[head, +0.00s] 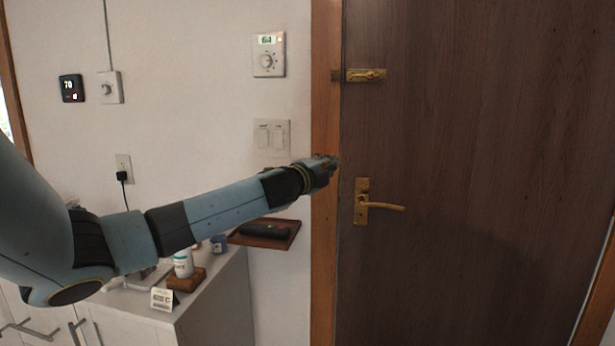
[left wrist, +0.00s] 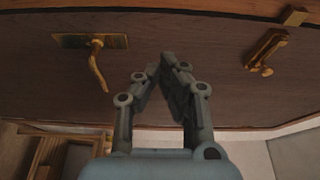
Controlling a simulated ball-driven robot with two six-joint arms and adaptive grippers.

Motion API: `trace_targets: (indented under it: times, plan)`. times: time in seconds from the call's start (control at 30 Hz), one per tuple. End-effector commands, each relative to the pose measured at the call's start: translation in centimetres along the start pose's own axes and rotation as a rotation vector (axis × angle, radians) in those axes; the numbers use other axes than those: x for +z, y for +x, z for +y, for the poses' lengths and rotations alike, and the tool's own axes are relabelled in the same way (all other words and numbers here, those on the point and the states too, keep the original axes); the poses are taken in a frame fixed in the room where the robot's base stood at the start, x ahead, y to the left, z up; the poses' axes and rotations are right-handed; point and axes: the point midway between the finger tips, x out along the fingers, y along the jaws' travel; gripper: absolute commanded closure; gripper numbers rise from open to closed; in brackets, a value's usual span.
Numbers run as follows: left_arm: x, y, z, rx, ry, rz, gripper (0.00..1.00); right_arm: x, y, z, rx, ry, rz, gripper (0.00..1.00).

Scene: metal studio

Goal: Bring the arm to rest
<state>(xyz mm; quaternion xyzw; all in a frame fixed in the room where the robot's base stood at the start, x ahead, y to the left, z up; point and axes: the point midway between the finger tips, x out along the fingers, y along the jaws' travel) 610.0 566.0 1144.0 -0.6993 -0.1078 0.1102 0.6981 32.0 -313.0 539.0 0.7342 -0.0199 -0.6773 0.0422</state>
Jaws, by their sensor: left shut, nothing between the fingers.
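My left arm (head: 215,210) reaches from the left across the head view toward the brown wooden door. My left gripper (head: 328,162) is at its far end, in front of the door frame, just left of and above the brass door handle (head: 380,205). In the left wrist view the fingers of the gripper (left wrist: 166,58) meet at their tips, with nothing between them. The handle (left wrist: 97,62) appears left of the fingers and the brass latch (left wrist: 268,52) right of them, both apart from the fingers. My right gripper is in neither view.
The door (head: 480,150) looks shut. A cabinet (head: 215,300) below my arm bears a white bottle (head: 183,263) and other small items. A wall shelf (head: 280,240) holds a dark object. Switches (head: 271,137) and a thermostat (head: 268,55) are on the wall.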

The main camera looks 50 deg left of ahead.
Motion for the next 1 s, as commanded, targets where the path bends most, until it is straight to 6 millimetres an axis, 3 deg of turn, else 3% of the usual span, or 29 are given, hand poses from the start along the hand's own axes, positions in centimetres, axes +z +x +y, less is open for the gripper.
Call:
trace_targets:
  times: [0.13,0.33,0.77,0.87,0.97,1.0]
  plan:
    - [0.9,-2.3,0.4,0.002,0.009,0.004,1.0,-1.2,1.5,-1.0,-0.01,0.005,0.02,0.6]
    - [2.1,-4.9,0.3,0.003,0.009,0.002,1.0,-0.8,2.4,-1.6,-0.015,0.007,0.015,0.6]
    - [2.4,-5.9,0.0,0.0,-0.001,0.002,1.0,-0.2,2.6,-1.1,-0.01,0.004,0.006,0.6]
    - [2.2,-6.3,1.5,0.014,-0.016,0.0,1.0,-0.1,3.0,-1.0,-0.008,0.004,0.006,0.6]
    - [2.3,-7.1,5.8,0.062,-0.068,-0.028,1.0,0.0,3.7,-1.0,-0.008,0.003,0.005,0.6]
    - [2.8,-7.6,8.4,0.095,-0.095,-0.053,1.0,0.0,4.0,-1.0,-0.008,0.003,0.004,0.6]
